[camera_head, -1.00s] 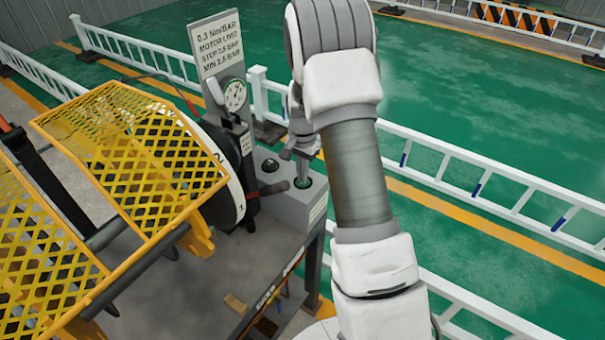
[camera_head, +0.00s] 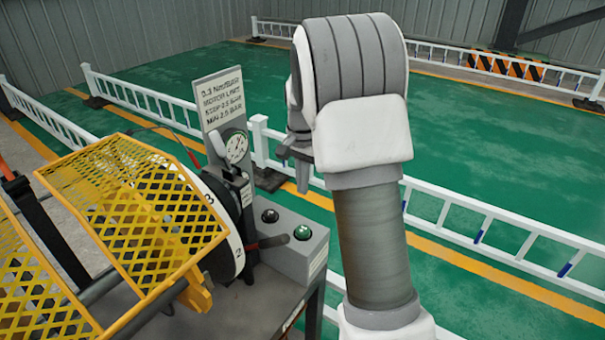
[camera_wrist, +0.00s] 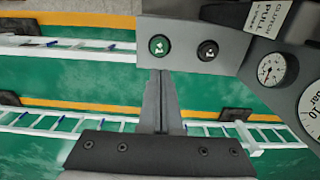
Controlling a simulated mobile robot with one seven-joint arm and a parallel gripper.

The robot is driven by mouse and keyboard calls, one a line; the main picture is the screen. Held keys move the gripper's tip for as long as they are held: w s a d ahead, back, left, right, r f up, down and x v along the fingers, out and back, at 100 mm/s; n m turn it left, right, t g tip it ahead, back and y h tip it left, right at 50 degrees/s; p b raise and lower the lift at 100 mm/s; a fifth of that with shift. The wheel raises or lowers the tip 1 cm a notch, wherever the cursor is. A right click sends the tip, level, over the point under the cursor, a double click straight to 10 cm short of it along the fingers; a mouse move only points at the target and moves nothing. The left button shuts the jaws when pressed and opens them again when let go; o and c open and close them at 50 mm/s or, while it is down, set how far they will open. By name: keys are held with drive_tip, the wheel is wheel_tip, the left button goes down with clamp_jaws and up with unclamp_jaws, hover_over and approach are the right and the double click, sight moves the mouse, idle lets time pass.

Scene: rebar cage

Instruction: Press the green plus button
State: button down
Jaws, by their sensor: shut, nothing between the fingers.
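The green button (camera_head: 302,232) sits on top of the grey control box and carries a pale mark. It also shows in the wrist view (camera_wrist: 159,45), just beyond my fingertips. A dark button (camera_head: 270,215) is beside it, seen too in the wrist view (camera_wrist: 207,50). My gripper (camera_head: 303,188) is above and behind the box in the head view, apart from the green button. In the wrist view my gripper (camera_wrist: 161,76) has its fingers together with nothing between them.
A round pressure gauge (camera_head: 236,148) and a printed sign (camera_head: 223,100) stand behind the box. A numbered wheel (camera_head: 225,225) and yellow mesh guards (camera_head: 130,190) are at left. A lever with a dark red handle (camera_head: 268,243) reaches near the box. White railings (camera_head: 500,225) cross the green floor.

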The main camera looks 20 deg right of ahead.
drive_tip(key=shift+r, duration=1.45)
idle(0.3)
